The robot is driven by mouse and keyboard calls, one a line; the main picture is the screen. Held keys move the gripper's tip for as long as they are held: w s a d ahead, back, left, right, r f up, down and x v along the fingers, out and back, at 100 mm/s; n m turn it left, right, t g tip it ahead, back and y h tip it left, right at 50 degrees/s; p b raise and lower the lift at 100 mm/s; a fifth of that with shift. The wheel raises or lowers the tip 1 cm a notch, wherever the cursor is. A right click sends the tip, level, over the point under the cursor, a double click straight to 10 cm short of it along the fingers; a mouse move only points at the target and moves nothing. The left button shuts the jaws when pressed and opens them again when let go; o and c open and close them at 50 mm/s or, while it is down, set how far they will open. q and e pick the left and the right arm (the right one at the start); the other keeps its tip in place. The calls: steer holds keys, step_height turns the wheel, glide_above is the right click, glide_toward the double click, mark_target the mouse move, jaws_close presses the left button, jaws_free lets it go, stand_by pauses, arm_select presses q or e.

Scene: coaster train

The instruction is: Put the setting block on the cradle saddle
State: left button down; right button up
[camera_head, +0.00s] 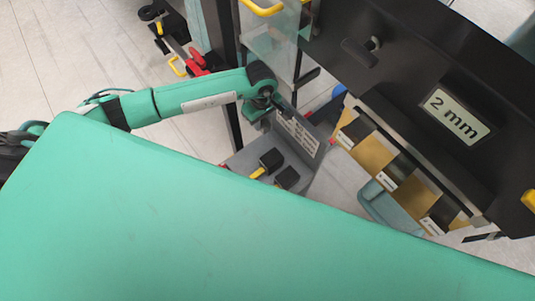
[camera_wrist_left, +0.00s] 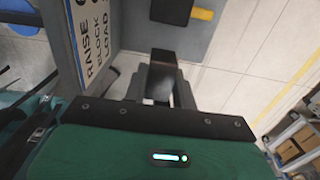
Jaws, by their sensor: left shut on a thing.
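My left gripper (camera_wrist_left: 163,82) is shut on a dark block, which I take to be the setting block (camera_wrist_left: 164,62), between its grey fingers in the left wrist view. In the head view the left gripper (camera_head: 284,104) is beside a sign plate, and the block is hard to make out there. A grey cradle (camera_head: 240,160) stands below, with two black pads with yellow edges (camera_head: 270,160). One black pad with a yellow strip (camera_wrist_left: 182,11) shows beyond the block in the left wrist view, apart from it. My right gripper is not in view.
A lettered sign plate (camera_head: 297,133) stands close to the gripper. A large black beam marked "2 mm" (camera_head: 458,115) crosses the right. Cardboard-coloured panels (camera_head: 372,153) hang below it. A dark post (camera_head: 226,70) stands behind the arm. Boxes on a shelf (camera_wrist_left: 296,145) show at lower right.

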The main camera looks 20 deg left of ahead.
arm_select(q)
steer(key=b, duration=0.6)
glide_above(264, 152)
step_height(264, 152, down, 13)
steer(key=shift+r, duration=0.1)
steer(key=shift+f+b, duration=0.3)
steer(key=shift+f, duration=0.25)
step_height(264, 152, down, 4)
steer(key=b, duration=0.2)
steer(key=shift+s+f+b, duration=0.1)
steer(key=shift+f+b, duration=0.1)
steer(key=shift+b, duration=0.1)
steer(key=shift+r, duration=0.1)
steer(key=c, duration=1.6)
jaws_free()
steer(key=shift+a+f, duration=0.1)
steer(key=shift+f, duration=0.1)
steer(key=o, duration=0.5)
steer(key=shift+r, duration=0.1)
